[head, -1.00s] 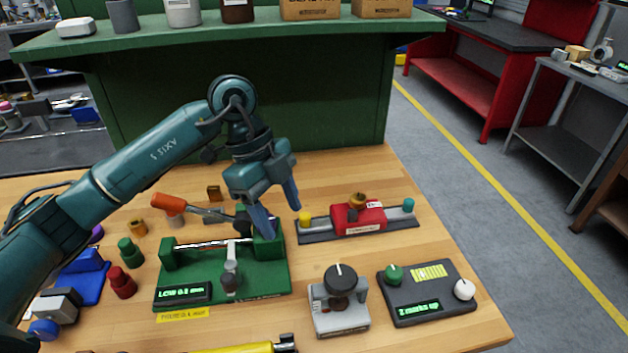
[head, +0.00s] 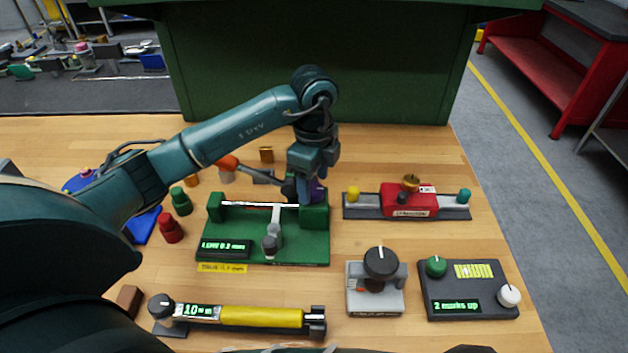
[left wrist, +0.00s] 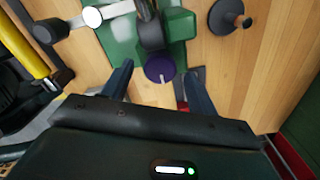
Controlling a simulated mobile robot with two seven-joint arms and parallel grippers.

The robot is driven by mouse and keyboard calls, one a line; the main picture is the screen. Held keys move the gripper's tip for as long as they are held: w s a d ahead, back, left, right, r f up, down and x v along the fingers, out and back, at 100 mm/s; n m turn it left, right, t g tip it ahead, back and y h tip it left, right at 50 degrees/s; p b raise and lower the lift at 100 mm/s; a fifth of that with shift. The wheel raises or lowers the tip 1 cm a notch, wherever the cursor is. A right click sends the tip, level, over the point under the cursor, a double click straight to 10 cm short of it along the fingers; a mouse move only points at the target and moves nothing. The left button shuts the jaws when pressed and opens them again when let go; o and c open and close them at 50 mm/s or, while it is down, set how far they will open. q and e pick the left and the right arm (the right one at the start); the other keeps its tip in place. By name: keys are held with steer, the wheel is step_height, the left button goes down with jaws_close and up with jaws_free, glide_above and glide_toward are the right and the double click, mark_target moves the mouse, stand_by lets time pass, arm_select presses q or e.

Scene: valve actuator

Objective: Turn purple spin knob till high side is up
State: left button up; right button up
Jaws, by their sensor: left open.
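The purple spin knob (left wrist: 160,68) is a round dark purple disc with a pale line mark in the left wrist view. It sits at the end of a green fixture (left wrist: 122,30). In the head view the green fixture (head: 290,247) stands mid-table with a lit display that seems to read "LOW". There a purple patch of the knob (head: 319,193) shows at its back right, mostly hidden by my gripper. My left gripper (left wrist: 158,70) is open, with one finger on each side of the knob; contact is not clear. It also shows in the head view (head: 305,190).
A red block on a rail (head: 408,204) stands to the right. A grey knob unit (head: 376,288), a dark panel (head: 467,290) and a yellow cylinder device (head: 262,317) stand nearer the front.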

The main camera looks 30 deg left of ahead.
arm_select(q)
steer(key=shift+f, duration=0.65)
steer(key=shift+c, duration=0.5)
steer(key=c, duration=0.9)
